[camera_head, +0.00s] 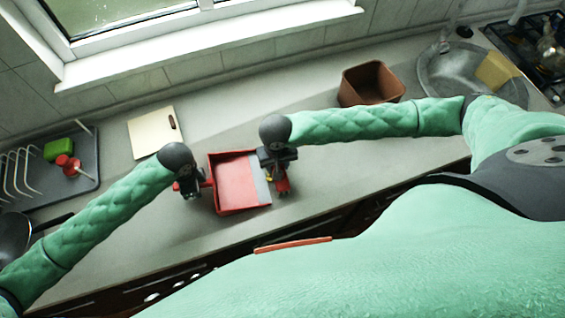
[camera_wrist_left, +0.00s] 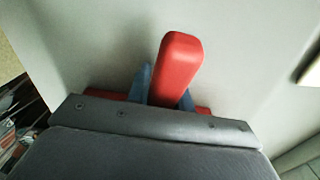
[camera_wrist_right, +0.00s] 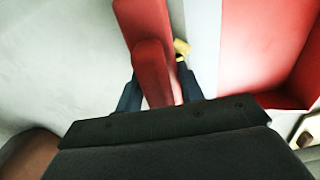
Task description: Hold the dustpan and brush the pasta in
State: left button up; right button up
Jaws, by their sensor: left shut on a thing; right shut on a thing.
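The red dustpan (camera_head: 233,180) lies on the counter with its grey lip facing right. My left gripper (camera_head: 190,190) is shut on the dustpan's handle, which also shows in the left wrist view (camera_wrist_left: 180,65). My right gripper (camera_head: 278,180) is shut on a red brush (camera_head: 282,182), just right of the lip. The brush handle also shows in the right wrist view (camera_wrist_right: 152,60), with the dustpan (camera_wrist_right: 275,50) beside it. A yellow piece of pasta (camera_wrist_right: 181,47) shows between the brush and the lip. The brush's bristles are hidden.
A brown bin (camera_head: 370,84) stands near the sink (camera_head: 440,75) at the back right. A cutting board (camera_head: 153,133) lies behind the dustpan. A dish rack (camera_head: 40,180) with a green sponge is at the left. The counter in front of the dustpan is clear.

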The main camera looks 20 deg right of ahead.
jog(key=shift+a, duration=0.6)
jog(key=shift+w+a+r, duration=0.15)
jog(key=shift+a, duration=1.85)
jog(key=shift+a, duration=0.1)
jog(key=shift+w+a+r, duration=0.1)
jog(key=shift+a, duration=0.85)
jog(key=shift+w+a+r, duration=0.1)
jog(key=shift+a, duration=0.8)
jog(key=shift+w+a, duration=0.1)
jog(key=shift+a, duration=1.1)
jog(key=shift+d+r, duration=0.1)
jog(key=shift+r, duration=0.05)
jog(key=shift+d+r, duration=0.3)
jog(key=shift+r, duration=0.5)
jog(key=shift+d+r, duration=0.25)
jog(key=shift+r, duration=0.6)
jog(key=shift+d+r, duration=0.3)
jog(key=shift+r, duration=0.5)
